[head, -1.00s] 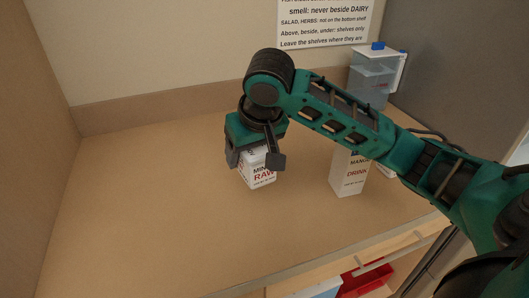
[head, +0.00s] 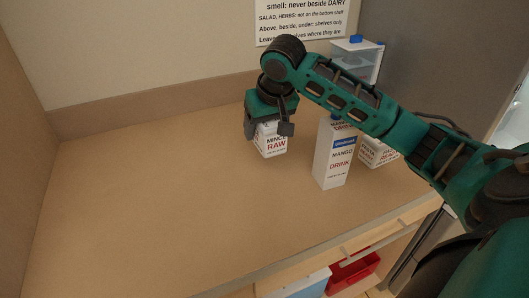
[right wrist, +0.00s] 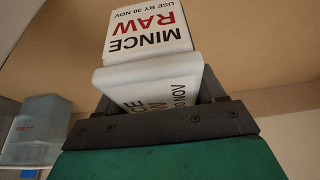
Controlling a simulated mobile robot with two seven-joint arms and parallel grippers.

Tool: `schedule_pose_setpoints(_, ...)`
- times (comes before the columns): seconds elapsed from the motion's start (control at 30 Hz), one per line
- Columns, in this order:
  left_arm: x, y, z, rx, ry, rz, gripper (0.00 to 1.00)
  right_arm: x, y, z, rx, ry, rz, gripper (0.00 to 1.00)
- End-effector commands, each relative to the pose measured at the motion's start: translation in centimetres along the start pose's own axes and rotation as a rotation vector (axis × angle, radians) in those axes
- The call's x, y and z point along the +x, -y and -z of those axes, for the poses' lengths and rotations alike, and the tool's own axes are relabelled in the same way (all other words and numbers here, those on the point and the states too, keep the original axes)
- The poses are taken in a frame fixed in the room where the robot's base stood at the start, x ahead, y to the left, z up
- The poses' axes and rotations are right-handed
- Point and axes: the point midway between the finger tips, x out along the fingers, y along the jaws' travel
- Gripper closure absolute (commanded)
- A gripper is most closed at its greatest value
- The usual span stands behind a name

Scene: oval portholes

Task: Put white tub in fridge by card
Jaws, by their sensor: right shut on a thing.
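A white tub (head: 270,143) labelled "MINCE RAW" hangs below my right gripper (head: 268,128), whose dark fingers are shut on it near its top. In the right wrist view the tub (right wrist: 150,32) shows a printed face reading "MINCE RAW, USE BY 30 NOV" and a nearer face with similar print. Whether its base touches the worktop (head: 150,210) is unclear. My left gripper is out of view.
A tall white "MANGO DRINK" carton (head: 334,165) stands just right of the held tub. Behind it is another white labelled pack (head: 379,152), partly hidden. A clear blue-tinted container (head: 357,58) stands at the back right. A red bin (head: 352,273) shows below. The worktop's left is clear.

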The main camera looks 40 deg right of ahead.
Motion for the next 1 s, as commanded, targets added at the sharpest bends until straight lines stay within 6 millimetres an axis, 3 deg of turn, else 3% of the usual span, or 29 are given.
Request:
schedule_pose_setpoints(0.1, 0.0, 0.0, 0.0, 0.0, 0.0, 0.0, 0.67, 2.0, -0.1, -0.8, 0.001, -0.001, -0.001, 0.76)
schedule_pose_setpoints(0.53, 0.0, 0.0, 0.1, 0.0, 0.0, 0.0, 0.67, 6.6, 0.0, -2.7, 0.001, -0.001, -0.001, 0.76)
schedule_pose_setpoints(0.97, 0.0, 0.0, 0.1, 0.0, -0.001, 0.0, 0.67, 7.3, 0.0, -3.0, 0.001, -0.003, 0.001, 0.76)
schedule_pose_setpoints(1.0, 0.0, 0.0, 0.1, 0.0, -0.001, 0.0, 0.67, 7.5, 0.0, -3.1, 0.0, -0.001, 0.0, 0.31)
